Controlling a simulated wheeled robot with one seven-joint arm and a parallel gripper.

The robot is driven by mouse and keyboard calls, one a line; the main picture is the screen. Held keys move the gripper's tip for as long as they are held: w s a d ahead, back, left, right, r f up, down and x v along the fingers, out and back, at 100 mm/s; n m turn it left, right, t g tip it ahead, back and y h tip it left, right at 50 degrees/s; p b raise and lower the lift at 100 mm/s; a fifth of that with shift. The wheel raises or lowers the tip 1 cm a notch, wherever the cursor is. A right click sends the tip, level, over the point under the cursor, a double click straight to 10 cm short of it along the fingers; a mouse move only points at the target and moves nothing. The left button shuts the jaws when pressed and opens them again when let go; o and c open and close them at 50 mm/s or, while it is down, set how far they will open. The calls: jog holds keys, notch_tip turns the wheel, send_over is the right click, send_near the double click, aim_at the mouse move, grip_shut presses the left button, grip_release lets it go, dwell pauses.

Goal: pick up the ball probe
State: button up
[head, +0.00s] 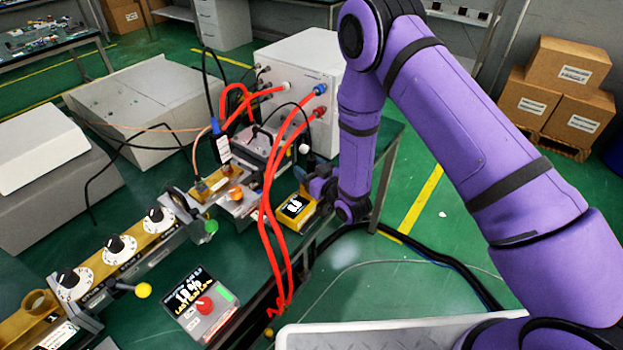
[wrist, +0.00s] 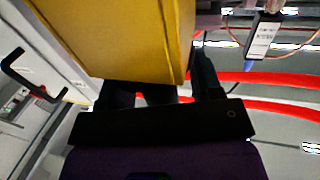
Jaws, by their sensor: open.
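A small white ball (head: 304,149) on a dark stem shows just left of my forearm in the head view; it looks like the ball probe, but I cannot be sure. My gripper (head: 317,184) is beside a yellow meter (head: 297,206) with a lit display, below the white ball. In the wrist view my open gripper (wrist: 163,88) has dark fingers close to a large yellow body (wrist: 120,40). I cannot tell whether they touch it. No ball is visible in the wrist view; the yellow body and the gripper hide part of the scene.
Red cables (head: 273,200) hang in front of the bench just left of the gripper. A white box (head: 310,70) stands behind. A yellow bench rail with dials (head: 115,248) and a control box (head: 200,305) lie to the left.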

jog(key=shift+w+a, duration=0.15)
jog(key=c, duration=1.1)
jog(key=shift+o, duration=0.2)
